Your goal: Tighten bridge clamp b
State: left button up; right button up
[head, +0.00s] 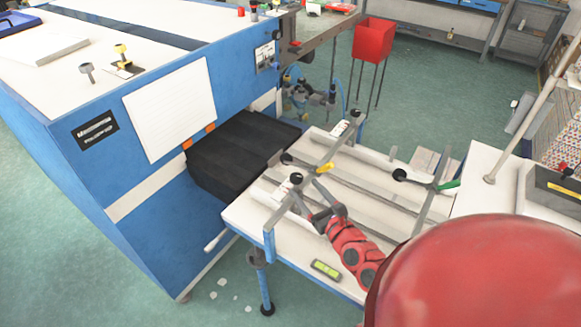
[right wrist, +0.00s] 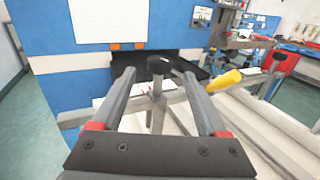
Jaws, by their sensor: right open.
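A grey bridge clamp bar (head: 277,217) with a yellow handle (head: 325,168) crosses the white table. Its near black knob (head: 296,178) stands close to my right gripper (head: 308,188). My right gripper is open. In the right wrist view, the knob (right wrist: 160,64) shows between the two fingertips (right wrist: 159,76), a little beyond them; I cannot tell whether they touch it. The yellow handle (right wrist: 224,80) lies to the right of the fingers. A second clamp bar with a green handle (head: 448,184) and a black knob (head: 399,174) lies farther right. No label shows which is b. My left gripper is not in view.
A blue machine (head: 130,190) with a black block (head: 235,150) at its opening stands left of the table (head: 300,262). A red bin (head: 373,40) stands behind. Long rails cross the table.

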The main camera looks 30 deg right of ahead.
aim_at(293, 174)
jog(key=w, duration=0.2)
jog(key=w+p, duration=0.1)
jog(key=w, duration=0.4)
jog(key=shift+w+d+r+p, duration=0.1)
jog(key=shift+w+d+p, duration=0.2)
jog(key=shift+p, duration=0.1)
jog(key=shift+w+a, duration=0.15)
jog(key=shift+w, duration=0.45)
grip_shut()
